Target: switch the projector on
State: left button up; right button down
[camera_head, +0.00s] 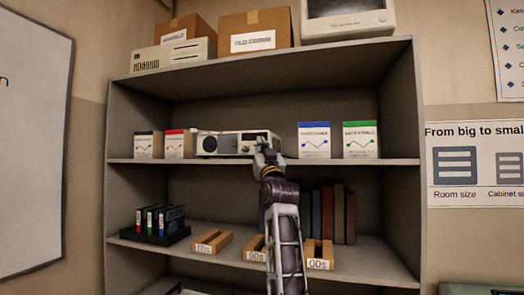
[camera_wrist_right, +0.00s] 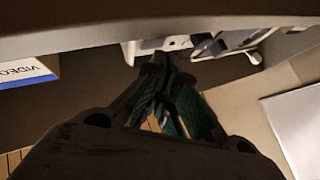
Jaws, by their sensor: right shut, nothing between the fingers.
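The projector (camera_head: 222,144) is a pale box with a round lens at its left front, on the upper shelf between small boxes. My right gripper (camera_head: 265,148) is shut and empty, in front of the projector's right end and covering part of it. In the right wrist view, its closed fingers (camera_wrist_right: 163,62) point toward a pale device (camera_wrist_right: 143,47) that seems to be the projector. I cannot tell whether the fingertips touch it. No switch can be made out clearly. My left gripper is not in view.
White boxes with red (camera_head: 180,144), blue (camera_head: 314,140) and green (camera_head: 360,139) bands stand on the same shelf (camera_head: 130,160). Below are binders (camera_head: 160,221), wooden trays (camera_head: 212,242) and books (camera_head: 340,215). Cardboard boxes (camera_head: 265,22) and a monitor (camera_head: 347,20) sit on top.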

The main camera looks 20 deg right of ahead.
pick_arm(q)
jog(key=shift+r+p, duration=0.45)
pick_arm(e)
jog(key=shift+w+d, duration=0.35)
jog(key=shift+w, duration=0.15)
dwell(0.6)
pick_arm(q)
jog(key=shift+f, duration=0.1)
pick_arm(e)
jog(key=shift+s+a, duration=0.3)
jog(key=shift+s, duration=0.15)
jog(key=shift+s, duration=0.1)
dwell(0.4)
